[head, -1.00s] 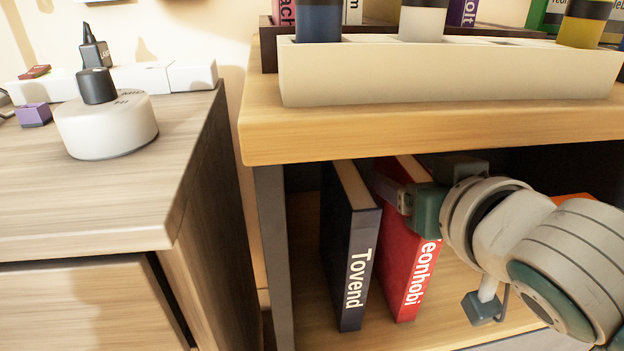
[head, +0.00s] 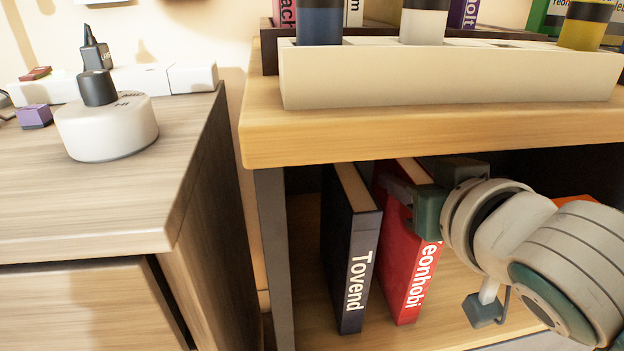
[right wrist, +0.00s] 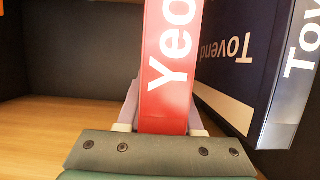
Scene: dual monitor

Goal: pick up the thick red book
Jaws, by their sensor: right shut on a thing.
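The thick red book (head: 405,262) stands upright on the lower shelf in the head view, its spine lettering partly covered by my right gripper. In the right wrist view the red book (right wrist: 169,70) rises between the fingers of my right gripper (right wrist: 165,118), one finger on each side. The right gripper (head: 408,192) is shut on the upper part of the book. My left gripper is not in view.
A dark blue book marked Tovend (head: 354,270) stands close to the left of the red one; it also shows in the right wrist view (right wrist: 235,62). The shelf top (head: 400,135) hangs just above. A cream tray (head: 440,78) sits on it. A wooden cabinet (head: 90,200) is at left.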

